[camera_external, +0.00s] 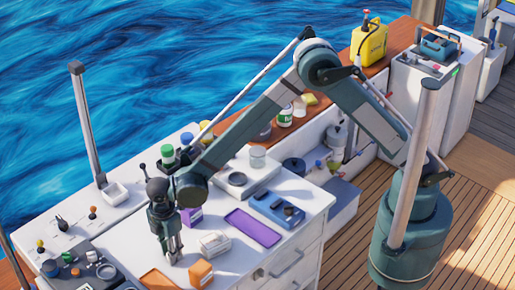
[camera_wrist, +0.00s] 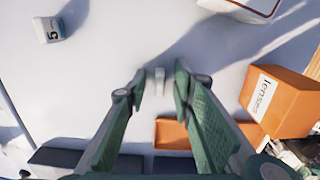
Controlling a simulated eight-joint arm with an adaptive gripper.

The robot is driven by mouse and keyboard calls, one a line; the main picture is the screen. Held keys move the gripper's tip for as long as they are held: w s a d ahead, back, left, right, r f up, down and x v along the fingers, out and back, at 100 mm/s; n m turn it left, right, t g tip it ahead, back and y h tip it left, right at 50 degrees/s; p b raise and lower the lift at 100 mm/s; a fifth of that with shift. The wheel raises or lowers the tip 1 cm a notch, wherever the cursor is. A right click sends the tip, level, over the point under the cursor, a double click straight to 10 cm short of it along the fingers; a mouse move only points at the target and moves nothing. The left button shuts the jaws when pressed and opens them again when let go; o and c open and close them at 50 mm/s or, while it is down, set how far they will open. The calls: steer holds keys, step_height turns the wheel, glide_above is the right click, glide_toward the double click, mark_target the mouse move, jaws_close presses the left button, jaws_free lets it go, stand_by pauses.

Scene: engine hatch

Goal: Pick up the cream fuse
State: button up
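In the wrist view, a small pale cream piece (camera_wrist: 159,78), seemingly the cream fuse, lies on the white worktop between the fingertips of my gripper (camera_wrist: 160,76). The two fingers are apart, with a gap visible on each side of the piece. I cannot tell how far above the worktop the tips are. A small whitish block marked "5" (camera_wrist: 48,30) lies apart at the upper left. In the external view, my gripper (camera_external: 173,254) points down near the front of the white worktop (camera_external: 130,244); the small piece cannot be made out there.
An orange box labelled "lenses" (camera_wrist: 279,100) and an orange tray (camera_wrist: 172,134) stand close by the fingers. A white container (camera_external: 214,243), purple tray (camera_external: 252,228) and blue case (camera_external: 277,208) lie to the right. A purple box (camera_external: 191,216) stands behind my gripper.

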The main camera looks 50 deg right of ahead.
steer(key=c, duration=0.8)
steer(key=shift+r, duration=5)
